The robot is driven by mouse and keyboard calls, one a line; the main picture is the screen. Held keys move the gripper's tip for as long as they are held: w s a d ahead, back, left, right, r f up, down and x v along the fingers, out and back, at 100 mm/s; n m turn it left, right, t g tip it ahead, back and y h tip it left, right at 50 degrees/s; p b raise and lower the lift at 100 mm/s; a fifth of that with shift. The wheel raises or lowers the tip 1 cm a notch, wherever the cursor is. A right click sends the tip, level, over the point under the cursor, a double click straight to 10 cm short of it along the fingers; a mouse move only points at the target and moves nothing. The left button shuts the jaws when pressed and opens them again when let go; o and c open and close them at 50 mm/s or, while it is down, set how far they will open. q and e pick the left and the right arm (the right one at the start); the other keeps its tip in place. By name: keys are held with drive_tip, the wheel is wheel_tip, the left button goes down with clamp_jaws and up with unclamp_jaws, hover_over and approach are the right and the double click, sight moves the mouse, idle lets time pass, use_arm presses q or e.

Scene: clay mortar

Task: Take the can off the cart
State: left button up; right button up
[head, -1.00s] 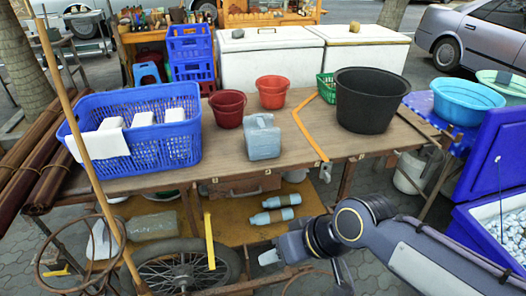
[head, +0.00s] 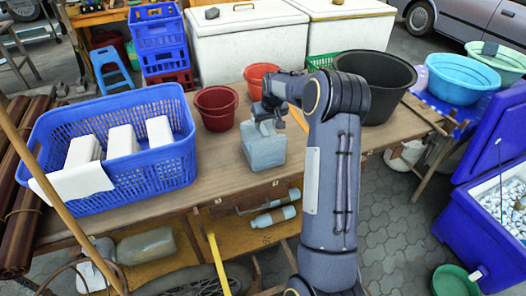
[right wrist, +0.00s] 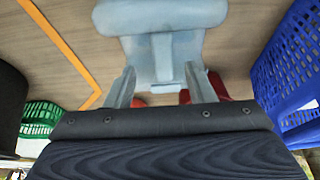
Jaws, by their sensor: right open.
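The can, a pale grey-blue jerrycan (head: 264,148), stands upright on the wooden cart top (head: 215,180), in front of the red buckets. My right gripper (head: 266,114) is just above the can's top, with the arm reaching in from the front. In the right wrist view the can (right wrist: 160,18) fills the upper middle. The two fingers of the right gripper (right wrist: 162,86) are apart, one on each side of the can's narrower top part. I cannot tell whether they touch it. My left gripper is not in view.
A blue basket (head: 160,183) with white blocks stands left of the can. Red buckets (head: 217,108) are close behind it. A black tub (head: 385,100) stands to the right. Grey paving is clear to the right of the cart, before a blue cooler (head: 470,225).

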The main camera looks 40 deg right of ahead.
sight(263, 129)
drive_tip(key=p+x, duration=0.2)
drive_tip(key=x, duration=0.5)
drive_tip(key=shift+a, duration=0.15)
drive_tip(key=c, duration=1.1)
clamp_jaws()
drive_tip(key=shift+w+r, duration=0.1)
drive_tip(key=shift+r, duration=0.05)
